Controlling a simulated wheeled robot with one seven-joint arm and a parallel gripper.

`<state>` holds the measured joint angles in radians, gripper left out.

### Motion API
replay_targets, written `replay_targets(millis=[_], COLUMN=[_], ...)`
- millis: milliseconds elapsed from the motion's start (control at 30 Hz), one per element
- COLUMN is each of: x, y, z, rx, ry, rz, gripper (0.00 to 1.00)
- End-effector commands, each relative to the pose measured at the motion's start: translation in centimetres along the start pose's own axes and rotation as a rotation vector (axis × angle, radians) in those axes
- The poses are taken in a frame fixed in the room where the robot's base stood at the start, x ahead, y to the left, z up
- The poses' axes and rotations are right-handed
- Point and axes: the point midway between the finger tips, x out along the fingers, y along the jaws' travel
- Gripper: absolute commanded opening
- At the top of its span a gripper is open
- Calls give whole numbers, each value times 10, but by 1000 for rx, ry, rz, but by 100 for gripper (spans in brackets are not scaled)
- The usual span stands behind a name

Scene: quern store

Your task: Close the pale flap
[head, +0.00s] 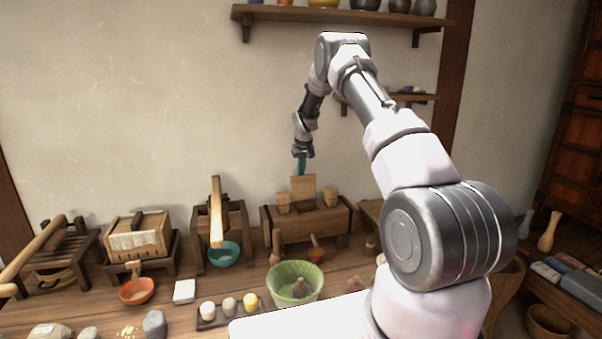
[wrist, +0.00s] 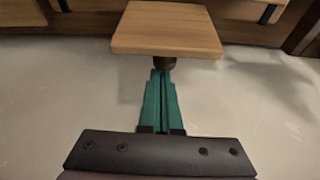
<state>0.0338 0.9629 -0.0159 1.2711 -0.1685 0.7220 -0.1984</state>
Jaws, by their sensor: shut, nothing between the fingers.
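The pale flap (head: 303,188) is a light wooden square standing raised, roughly upright, on a long brown wooden box (head: 338,222) against the wall. My gripper (head: 301,172) is shut and empty, its teal fingers pointing down at the flap's top edge. In the wrist view the flap (wrist: 168,30) lies just past the tips of my gripper (wrist: 163,74). A small dark round piece (wrist: 165,63) shows between the fingertips and the flap. I cannot tell whether the fingers touch the flap.
Two small wooden blocks (head: 283,203) (head: 330,196) flank the flap on the box. A wooden lever (head: 216,205) rises to the left. A green bowl (head: 295,276) and several small items stand in front.

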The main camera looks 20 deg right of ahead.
Motion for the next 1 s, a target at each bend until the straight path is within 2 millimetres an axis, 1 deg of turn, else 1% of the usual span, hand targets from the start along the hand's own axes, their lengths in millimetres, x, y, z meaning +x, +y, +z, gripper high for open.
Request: replay_targets(millis=[600, 833, 1000], x=[-9, -16, -22], y=[1, 2, 2], z=[11, 23, 33], rx=[2, 4, 5], ry=[116, 241, 240], rz=[-5, -10, -10], gripper=[0, 0, 0])
